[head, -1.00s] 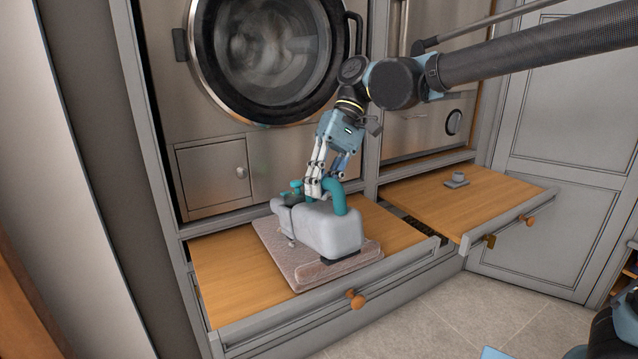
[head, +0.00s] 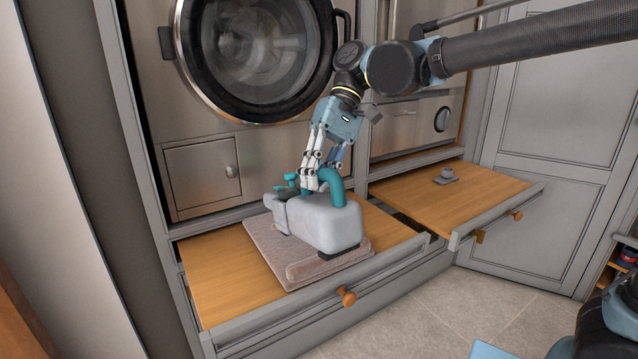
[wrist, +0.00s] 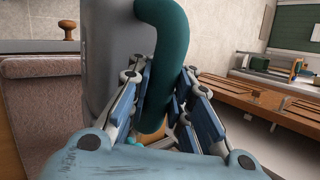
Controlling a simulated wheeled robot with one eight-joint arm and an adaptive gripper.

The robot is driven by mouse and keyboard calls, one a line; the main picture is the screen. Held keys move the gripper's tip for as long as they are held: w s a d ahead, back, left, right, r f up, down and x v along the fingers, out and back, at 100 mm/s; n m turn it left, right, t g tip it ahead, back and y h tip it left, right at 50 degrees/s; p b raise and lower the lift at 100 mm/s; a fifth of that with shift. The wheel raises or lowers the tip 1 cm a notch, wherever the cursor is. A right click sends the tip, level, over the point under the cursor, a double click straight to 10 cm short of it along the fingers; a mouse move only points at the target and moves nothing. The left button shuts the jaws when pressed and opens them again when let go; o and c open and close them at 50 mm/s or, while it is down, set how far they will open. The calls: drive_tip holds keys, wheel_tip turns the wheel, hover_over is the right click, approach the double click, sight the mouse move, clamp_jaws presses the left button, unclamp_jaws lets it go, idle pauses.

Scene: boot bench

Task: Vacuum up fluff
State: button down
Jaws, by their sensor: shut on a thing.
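A small grey vacuum (head: 322,222) with a teal handle (head: 333,186) stands on a pinkish-brown mat (head: 308,263) in the left pulled-out drawer. My gripper (head: 314,185) reaches down from above and is shut on the teal handle. In the wrist view the blue finger pads of my gripper (wrist: 168,125) sit on both sides of the curved teal handle (wrist: 168,60), beside the grey body (wrist: 108,60). The underside of the vacuum and the mat below it are hidden. I cannot make out any fluff on the mat.
The left drawer (head: 220,275) has bare wood around the mat and a round knob (head: 346,297). The right drawer (head: 430,204) is also out and holds a small grey object (head: 446,176). A front-loading washer (head: 255,55) stands above. Tiled floor (head: 440,315) lies in front.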

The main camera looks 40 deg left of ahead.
drive_tip(key=shift+r, duration=1.75)
